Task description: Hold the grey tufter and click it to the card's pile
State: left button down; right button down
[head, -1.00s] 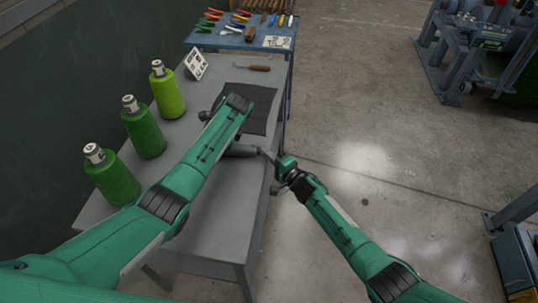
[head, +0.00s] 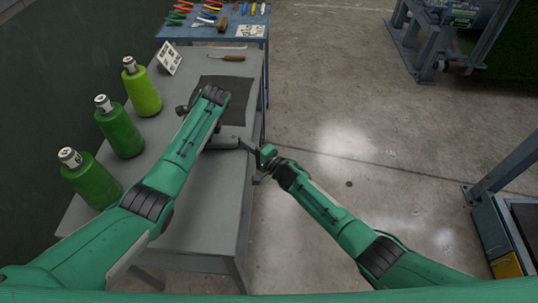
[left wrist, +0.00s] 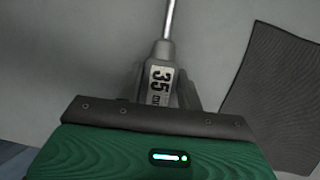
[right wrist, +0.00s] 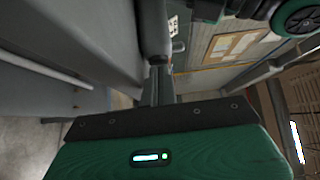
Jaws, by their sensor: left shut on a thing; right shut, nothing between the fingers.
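My left gripper (left wrist: 160,100) is shut on the grey tufter (head: 222,143), held low over the table. In the left wrist view the tufter (left wrist: 164,50) has a thin metal rod and a label reading 35 with smaller, unclear marks. A white card (head: 168,58) stands at the back left of the table; its print is too small to read. My right gripper (head: 259,157) is shut and empty beside the tufter's right end, at the table's right edge. In the right wrist view a grey cylinder (right wrist: 153,30) lies just beyond the fingers; I cannot tell if they touch.
Three green bottle-like containers (head: 142,86) line the table's left side. A dark sheet (head: 237,90) lies on the grey table (head: 195,225), with a wooden-handled tool (head: 234,58) behind it. A blue bench (head: 225,35) holds several hand tools.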

jog(key=w+d+v, duration=0.1)
jog(key=v, duration=1)
jog(key=shift+d, duration=0.5)
dwell(1.8)
jog(key=w+n+g+h, duration=0.1)
jog(key=w+n, duration=0.3)
jog(key=n, duration=0.8)
jog(key=w+n+g+h, duration=0.1)
jog(key=w+n, duration=0.2)
jog(key=n, duration=0.9)
jog(key=shift+w+d+r+g, duration=0.3)
jog(key=shift+w+d+g, duration=0.05)
jog(key=shift+w+g, duration=0.05)
